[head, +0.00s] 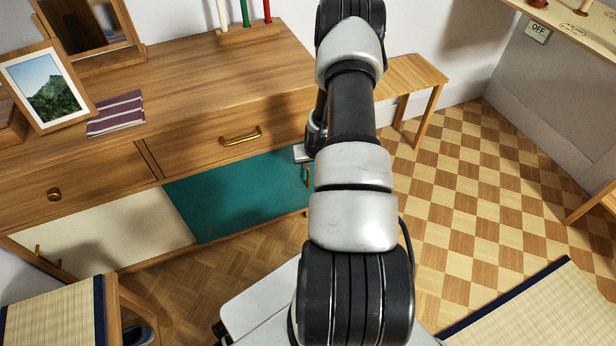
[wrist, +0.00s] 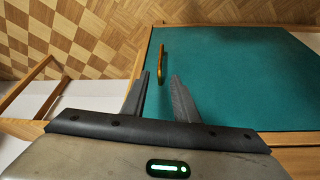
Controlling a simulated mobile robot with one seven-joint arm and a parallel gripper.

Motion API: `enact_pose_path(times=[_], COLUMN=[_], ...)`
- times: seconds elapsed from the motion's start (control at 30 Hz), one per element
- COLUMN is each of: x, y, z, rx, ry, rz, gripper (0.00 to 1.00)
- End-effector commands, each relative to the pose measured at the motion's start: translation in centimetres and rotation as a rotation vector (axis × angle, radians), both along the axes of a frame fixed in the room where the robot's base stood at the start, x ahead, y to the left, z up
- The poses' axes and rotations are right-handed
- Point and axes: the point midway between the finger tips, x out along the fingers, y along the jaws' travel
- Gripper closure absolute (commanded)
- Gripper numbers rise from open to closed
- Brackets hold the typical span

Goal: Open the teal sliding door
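The teal sliding door (head: 235,195) is the right-hand lower panel of the wooden cabinet in the head view. It fills much of the wrist view (wrist: 235,80). Its upright brass handle (wrist: 162,55) stands near one edge of the panel; in the head view the handle (head: 308,176) shows just beside my arm. My gripper (wrist: 161,76) is open, with empty space between its fingers. In the wrist view the handle's lower end lines up with the gap between the fingertips; I cannot tell whether it is between them in depth. My arm mostly hides the gripper in the head view.
A cream door (head: 105,222) sits left of the teal one. A drawer with a brass handle (head: 240,136) is above. A woven-top stool (head: 60,312) stands front left.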

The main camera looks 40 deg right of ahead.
Motion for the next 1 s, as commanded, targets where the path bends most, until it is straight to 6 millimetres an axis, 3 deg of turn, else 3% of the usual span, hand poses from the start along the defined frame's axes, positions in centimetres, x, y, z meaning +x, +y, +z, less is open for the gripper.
enact_pose_path(times=[0.03, 0.2, 0.5, 0.7, 1.0], x=[0.4, 1.7, 3.7, 4.3, 4.4], y=[-0.1, -0.7, -1.7, -1.9, -2.0], z=[-1.6, -5.1, -10.1, -11.5, -11.6], rx=[0.002, 0.001, 0.0, 0.0, 0.0], ry=[0.001, 0.002, 0.001, 0.002, 0.001], rz=[0.0, 0.001, 0.0, 0.001, 0.001], gripper=[0.73, 0.73, 0.73, 0.73, 0.73])
